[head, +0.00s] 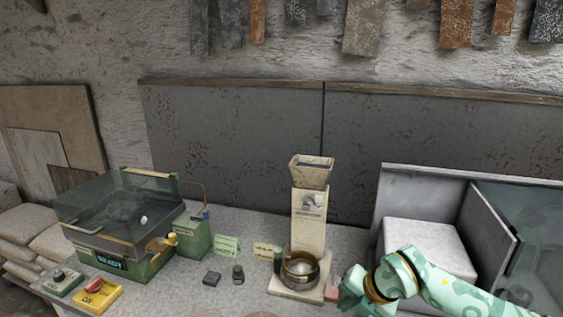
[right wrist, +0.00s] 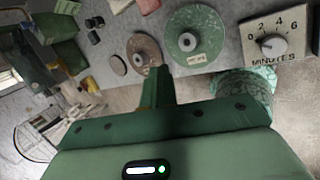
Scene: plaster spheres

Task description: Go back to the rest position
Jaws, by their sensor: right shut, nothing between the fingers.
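My right arm, mint green with gold bands, comes in from the right in the head view. My right gripper (head: 352,298) is at the bottom edge, right of the dispenser's base and above the bench front. In the right wrist view, the green fingers (right wrist: 157,85) are together with nothing between them. They point toward the bench, close in the picture to a brownish disc (right wrist: 143,52). I cannot tell whether they touch it. My left gripper shows in neither view.
A cream dispenser (head: 310,222) stands over a metal bowl (head: 301,268). A glass-lidded green machine (head: 110,260) is at left, a booth (head: 392,190) with a white block (head: 425,245) at right. A green disc (right wrist: 211,24) and a minutes dial (right wrist: 270,46) show near the fingers.

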